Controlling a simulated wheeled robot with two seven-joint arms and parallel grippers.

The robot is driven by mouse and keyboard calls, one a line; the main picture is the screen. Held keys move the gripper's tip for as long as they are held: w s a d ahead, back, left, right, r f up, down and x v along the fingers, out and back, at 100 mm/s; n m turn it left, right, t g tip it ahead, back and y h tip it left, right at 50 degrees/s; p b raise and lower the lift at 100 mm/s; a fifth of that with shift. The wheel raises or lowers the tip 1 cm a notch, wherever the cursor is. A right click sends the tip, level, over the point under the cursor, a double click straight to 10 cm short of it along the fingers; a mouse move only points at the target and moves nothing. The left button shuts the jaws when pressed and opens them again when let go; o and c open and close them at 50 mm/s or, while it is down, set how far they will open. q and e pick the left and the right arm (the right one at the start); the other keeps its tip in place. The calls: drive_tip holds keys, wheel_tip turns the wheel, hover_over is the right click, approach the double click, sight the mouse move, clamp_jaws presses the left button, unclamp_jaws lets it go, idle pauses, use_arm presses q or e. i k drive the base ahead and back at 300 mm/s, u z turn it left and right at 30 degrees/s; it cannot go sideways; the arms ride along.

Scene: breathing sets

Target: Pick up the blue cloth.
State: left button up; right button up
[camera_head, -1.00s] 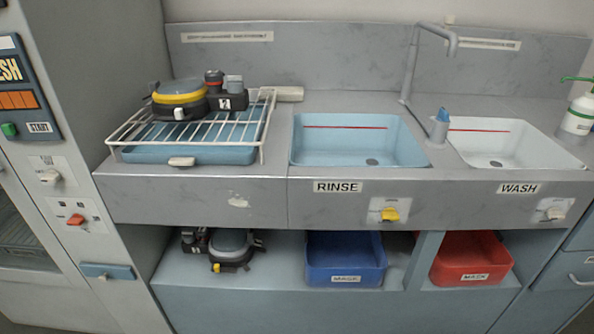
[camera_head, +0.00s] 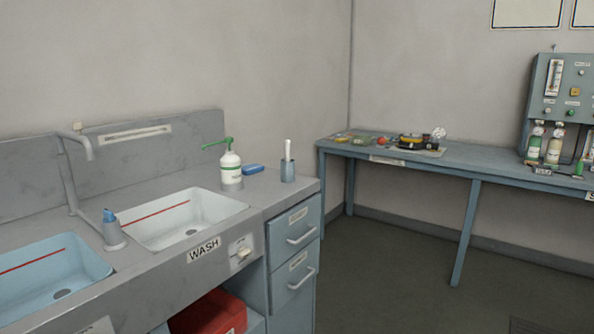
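I see no other thing that could clearly be a blue cloth. Neither of my grippers is in view.
The white WASH basin (camera_head: 190,222) and the blue RINSE basin (camera_head: 45,277) are at left. A cup (camera_head: 288,171) holding a white-handled tool stands near the counter's right edge, above drawers (camera_head: 293,248). A blue-grey table (camera_head: 470,172) holds equipment. Open floor (camera_head: 390,265) lies in front.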

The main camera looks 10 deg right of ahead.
sight(251, 169)
drive_tip(key=z, duration=1.2)
drive_tip(key=i, duration=3.9)
drive_tip(key=u, duration=3.75)
